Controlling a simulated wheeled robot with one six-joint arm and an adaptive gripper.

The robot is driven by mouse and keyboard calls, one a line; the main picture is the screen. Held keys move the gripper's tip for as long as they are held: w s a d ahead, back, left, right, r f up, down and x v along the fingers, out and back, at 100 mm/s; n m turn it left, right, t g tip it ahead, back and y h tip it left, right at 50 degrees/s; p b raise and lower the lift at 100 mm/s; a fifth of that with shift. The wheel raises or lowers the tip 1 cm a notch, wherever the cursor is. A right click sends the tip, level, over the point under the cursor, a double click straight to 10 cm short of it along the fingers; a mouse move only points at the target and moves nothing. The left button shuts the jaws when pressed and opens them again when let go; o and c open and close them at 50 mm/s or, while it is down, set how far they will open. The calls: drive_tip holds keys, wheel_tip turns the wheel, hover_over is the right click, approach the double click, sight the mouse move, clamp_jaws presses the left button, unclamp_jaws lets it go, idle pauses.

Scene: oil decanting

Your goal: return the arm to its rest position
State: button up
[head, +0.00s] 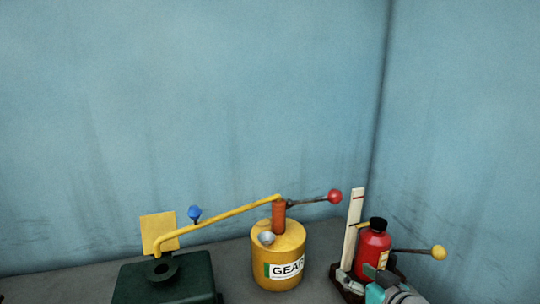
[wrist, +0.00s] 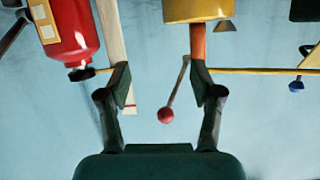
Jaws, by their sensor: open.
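My gripper (wrist: 162,80) shows in the wrist view with its two dark fingers spread wide and nothing between them. That view is upside down. In the head view a teal and grey part of my arm shows at the bottom right, in front of the red bottle (head: 373,250). The bottle also shows at the upper left of the wrist view (wrist: 68,30), beyond one finger and apart from it as far as I can tell. The fingertips are hard to make out in the head view.
A yellow GEAR oil can (head: 279,262) with a red-knobbed lever (head: 335,196) and a long spout stands mid-table (head: 235,262). The spout reaches over a dark green box (head: 168,281). A pale upright strip (head: 354,225) and a yellow-knobbed lever (head: 438,252) flank the bottle. Blue walls stand behind.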

drive_tip(key=s+f+m+h, duration=0.3)
drive_tip(key=s+f+m, duration=0.1)
drive_tip(key=s+f, duration=1.55)
drive_tip(key=s+r, duration=0.1)
drive_tip(key=s, duration=1.3)
drive_tip(key=s+a+r+n+t+h, duration=0.1)
drive_tip(key=s+r, duration=0.1)
drive_tip(key=s, duration=1.2)
drive_tip(key=shift+a, duration=0.3)
drive_tip(key=shift+r, duration=0.1)
drive_tip(key=shift+c, duration=0.2)
idle(1.1)
